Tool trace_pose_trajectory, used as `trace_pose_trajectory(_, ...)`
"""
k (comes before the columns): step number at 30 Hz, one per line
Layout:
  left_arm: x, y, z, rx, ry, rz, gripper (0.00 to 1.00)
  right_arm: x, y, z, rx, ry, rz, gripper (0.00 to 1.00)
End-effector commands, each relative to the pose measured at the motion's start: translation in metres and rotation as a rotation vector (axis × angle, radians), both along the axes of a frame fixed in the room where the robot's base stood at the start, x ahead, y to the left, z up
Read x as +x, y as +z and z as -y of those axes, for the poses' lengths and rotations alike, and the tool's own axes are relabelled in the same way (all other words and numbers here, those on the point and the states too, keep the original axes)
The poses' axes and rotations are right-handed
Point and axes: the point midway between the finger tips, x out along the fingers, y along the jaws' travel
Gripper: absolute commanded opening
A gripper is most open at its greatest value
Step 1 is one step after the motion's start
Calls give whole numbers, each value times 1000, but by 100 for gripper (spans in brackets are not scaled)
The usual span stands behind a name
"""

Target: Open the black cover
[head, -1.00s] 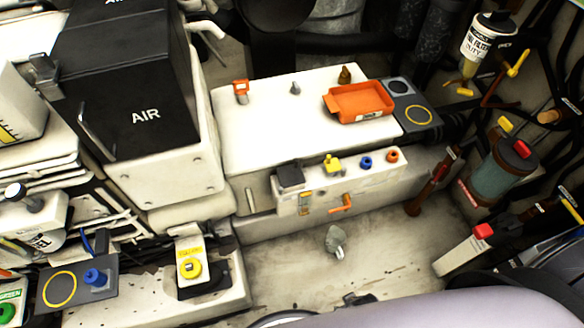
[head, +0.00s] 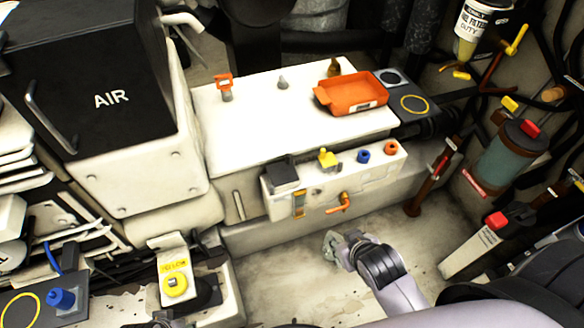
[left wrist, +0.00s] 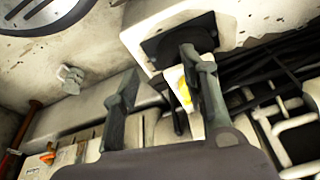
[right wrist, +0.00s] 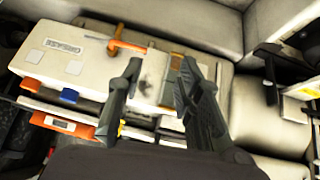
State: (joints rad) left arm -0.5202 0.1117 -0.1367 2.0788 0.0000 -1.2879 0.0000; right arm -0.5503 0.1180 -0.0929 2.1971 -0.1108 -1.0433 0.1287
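A small black cover (head: 283,176) lies shut on the left end of the white control box (head: 330,192). A larger black box marked AIR (head: 100,85) stands at the upper left. My right gripper (head: 345,250) is low in front of the control box, below the cover and apart from it. In the right wrist view its fingers (right wrist: 162,62) are spread and empty, facing the box front (right wrist: 75,50); the cover is not clear there. My left gripper (left wrist: 157,65) is open and empty in the left wrist view, near a white and black block.
An orange handle (head: 340,203) sticks out of the box front, with a yellow and orange latch (head: 299,204) beside it. Yellow (head: 328,158), blue (head: 363,156) and orange (head: 391,147) knobs stand on top. An orange tray (head: 350,93) lies behind.

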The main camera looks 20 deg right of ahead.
Motion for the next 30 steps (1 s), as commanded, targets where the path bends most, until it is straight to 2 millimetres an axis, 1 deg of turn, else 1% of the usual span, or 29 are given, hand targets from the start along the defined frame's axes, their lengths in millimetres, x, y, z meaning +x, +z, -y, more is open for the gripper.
trace_pose_trajectory(1,0,-11,0,0,0,-4,40,8,1,4,-2,-13,49,33)
trace_pose_trajectory(5,-2,-34,0,1,-2,-14,40,30,11,13,-5,-38,186,33)
trace_pose_trajectory(8,-4,-57,0,1,-3,-22,40,46,18,18,-3,-44,293,33)
trace_pose_trajectory(11,-9,-84,0,2,-5,-34,40,61,23,21,3,-38,411,33)
trace_pose_trajectory(14,-18,-120,-1,4,-8,-50,40,74,29,22,23,-12,548,33)
trace_pose_trajectory(15,-24,-135,-2,5,-9,-58,40,79,32,20,35,8,607,33)
trace_pose_trajectory(18,-39,-171,-4,7,-13,-74,40,84,37,12,78,72,742,33)
trace_pose_trajectory(21,-54,-198,-6,7,-16,-85,40,82,41,1,128,137,840,33)
trace_pose_trajectory(22,-58,-204,-6,8,-17,-87,40,81,42,-2,143,156,862,33)
trace_pose_trajectory(25,-67,-218,-8,8,-18,-94,40,77,44,-10,180,202,914,33)
trace_pose_trajectory(28,-72,-225,-8,8,-19,-96,40,75,45,-14,202,226,940,33)
trace_pose_trajectory(30,-73,-226,-9,8,-19,-95,40,77,46,-16,206,231,946,33)
